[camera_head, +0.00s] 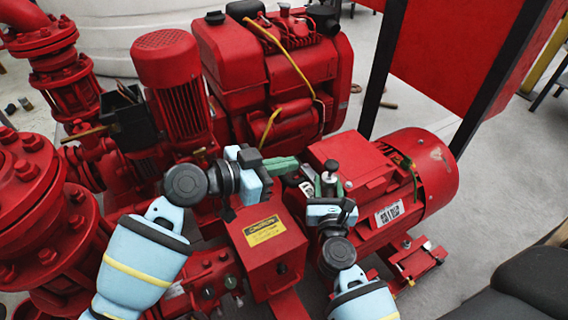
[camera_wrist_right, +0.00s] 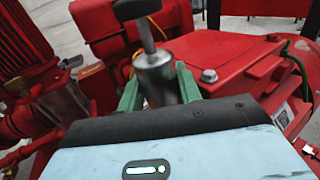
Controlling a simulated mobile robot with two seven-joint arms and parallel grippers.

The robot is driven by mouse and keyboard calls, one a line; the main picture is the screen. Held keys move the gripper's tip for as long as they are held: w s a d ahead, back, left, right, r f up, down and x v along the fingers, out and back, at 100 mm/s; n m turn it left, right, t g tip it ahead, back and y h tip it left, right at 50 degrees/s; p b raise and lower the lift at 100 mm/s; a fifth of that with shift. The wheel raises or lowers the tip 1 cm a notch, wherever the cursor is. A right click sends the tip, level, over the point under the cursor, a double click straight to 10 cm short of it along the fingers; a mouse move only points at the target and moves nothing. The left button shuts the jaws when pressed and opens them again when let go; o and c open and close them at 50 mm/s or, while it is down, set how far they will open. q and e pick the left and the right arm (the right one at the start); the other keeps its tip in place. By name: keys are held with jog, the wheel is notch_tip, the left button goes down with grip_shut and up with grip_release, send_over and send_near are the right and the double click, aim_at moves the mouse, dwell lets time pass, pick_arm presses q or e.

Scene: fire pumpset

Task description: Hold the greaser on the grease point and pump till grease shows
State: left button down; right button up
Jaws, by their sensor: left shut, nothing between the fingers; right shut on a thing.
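The greaser (camera_head: 329,176) is a small metal cylinder with a rod and a dark knob on top. It stands roughly upright between the green fingers of my right gripper (camera_head: 329,190), beside the red motor. In the right wrist view the greaser (camera_wrist_right: 157,78) sits between both fingers of the right gripper (camera_wrist_right: 160,88), its rod and knob rising above them. My left gripper (camera_head: 294,164) is shut and empty, its green fingers pointing right toward the greaser, a little to its left. The greaser's lower end is hidden, and I cannot make out the grease point or any grease.
The red motor (camera_head: 429,170) lies right of the greaser. A red box with a yellow caution label (camera_head: 263,230) stands in front. The red engine (camera_head: 265,80) rises behind, and a vertical red motor (camera_head: 170,70) stands left. Clear grey floor (camera_head: 500,190) lies right.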

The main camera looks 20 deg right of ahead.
jog(key=o, duration=1.3)
jog(key=shift+c, duration=0.2)
jog(key=v, duration=0.8)
jog(key=shift+a, duration=0.15)
jog(key=shift+x, duration=4.1)
jog(key=shift+s, duration=0.1)
